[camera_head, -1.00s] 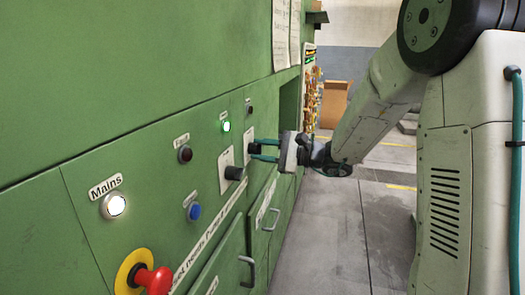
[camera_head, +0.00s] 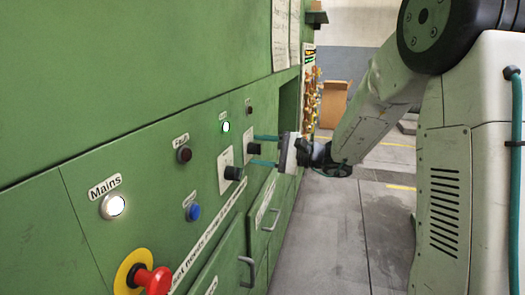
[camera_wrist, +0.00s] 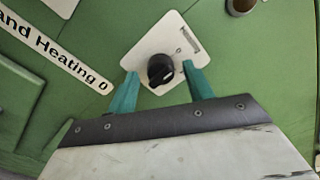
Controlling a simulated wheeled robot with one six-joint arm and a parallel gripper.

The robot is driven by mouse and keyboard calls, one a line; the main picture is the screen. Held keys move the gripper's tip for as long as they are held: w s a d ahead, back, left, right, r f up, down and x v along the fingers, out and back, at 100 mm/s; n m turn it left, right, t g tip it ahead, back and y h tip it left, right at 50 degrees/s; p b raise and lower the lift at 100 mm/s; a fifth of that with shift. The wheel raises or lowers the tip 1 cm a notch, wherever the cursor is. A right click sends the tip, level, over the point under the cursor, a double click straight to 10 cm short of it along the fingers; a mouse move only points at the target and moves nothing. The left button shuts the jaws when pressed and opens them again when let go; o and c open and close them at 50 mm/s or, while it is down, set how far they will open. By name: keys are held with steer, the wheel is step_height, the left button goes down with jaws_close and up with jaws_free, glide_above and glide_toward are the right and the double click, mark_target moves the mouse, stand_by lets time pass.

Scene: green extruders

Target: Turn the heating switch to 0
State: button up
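A black rotary knob on a white plate, taken to be the heating switch (camera_wrist: 160,69), fills the middle of the wrist view. It also shows in the head view (camera_head: 253,149) on the green panel. Its plate carries a small mark like a 0 and a short label I cannot read. A pale line shows on the knob's face; its exact setting is unclear. My gripper (camera_head: 264,150) is open, with one teal finger above and one below the knob in the head view. In the wrist view my gripper (camera_wrist: 159,73) has a finger on either side, apart from the knob.
A second black knob (camera_head: 233,173) on its own plate is close by, left of my gripper. Lamps, a blue button (camera_head: 194,212) and a red emergency stop (camera_head: 152,279) are further left. Drawer handles stick out below. The floor to the right is clear.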

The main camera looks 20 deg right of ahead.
steer(key=v, duration=0.7)
steer(key=shift+s+d, duration=0.25)
steer(key=shift+d, duration=0.05)
stand_by(0.3)
